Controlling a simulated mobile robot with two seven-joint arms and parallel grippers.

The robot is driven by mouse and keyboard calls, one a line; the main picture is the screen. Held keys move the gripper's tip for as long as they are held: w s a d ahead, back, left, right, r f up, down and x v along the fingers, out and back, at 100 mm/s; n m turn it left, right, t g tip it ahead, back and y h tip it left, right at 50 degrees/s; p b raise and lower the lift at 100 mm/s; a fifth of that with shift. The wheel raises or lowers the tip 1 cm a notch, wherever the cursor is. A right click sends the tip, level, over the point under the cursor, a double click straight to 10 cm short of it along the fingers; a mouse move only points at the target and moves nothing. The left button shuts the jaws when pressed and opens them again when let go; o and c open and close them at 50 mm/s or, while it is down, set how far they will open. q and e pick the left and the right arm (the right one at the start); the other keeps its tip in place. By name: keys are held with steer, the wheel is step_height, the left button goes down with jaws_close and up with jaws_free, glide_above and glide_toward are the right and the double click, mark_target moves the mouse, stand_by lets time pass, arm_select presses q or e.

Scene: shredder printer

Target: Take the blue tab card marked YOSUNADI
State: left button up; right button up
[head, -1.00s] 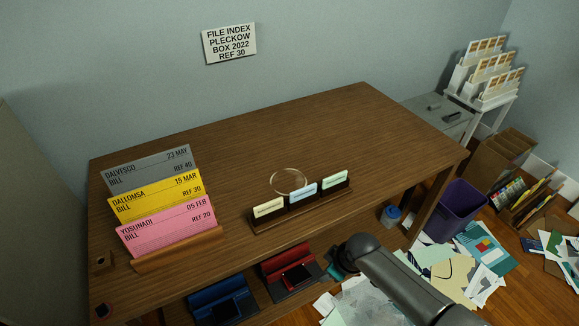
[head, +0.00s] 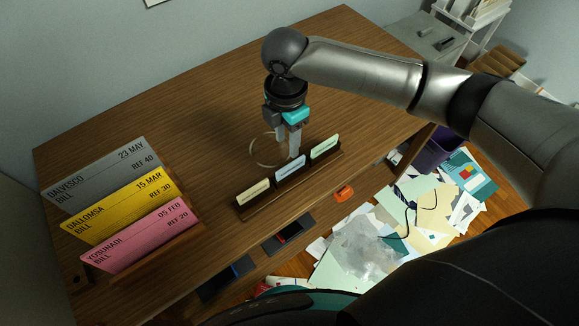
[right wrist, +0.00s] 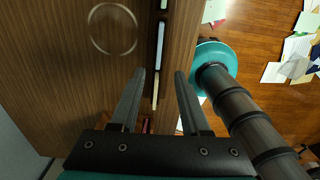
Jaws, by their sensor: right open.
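The blue tab card (head: 290,172) stands in the middle slot of a dark wooden holder (head: 262,206) on the desk, between a cream card (head: 253,193) and a green card (head: 324,147). Its marking is too small to read. My right gripper (head: 287,156) is open and points down just behind and above the blue card. In the right wrist view, the blue card (right wrist: 159,45) lies ahead of the open fingertips (right wrist: 160,72), and the cream card (right wrist: 155,92) shows between the fingers. My left gripper is not in view.
A rack of grey, yellow and pink bill cards (head: 125,205) stands at the left of the desk. A ring-shaped mark or object (head: 263,150) lies behind the holder. Papers (head: 375,240) litter the floor. The back of the desk (head: 200,120) is clear.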

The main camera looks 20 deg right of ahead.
glide_above(289, 165)
steer(key=f, duration=0.4)
steer(key=shift+a+f+b, duration=0.2)
steer(key=shift+a+b, duration=0.05)
steer(key=shift+b, duration=0.1)
steer(key=f, duration=0.2)
steer(key=f+b, duration=0.1)
steer(key=f, duration=0.2)
steer(key=shift+d+f, duration=0.3)
jaws_close()
stand_by(0.6)
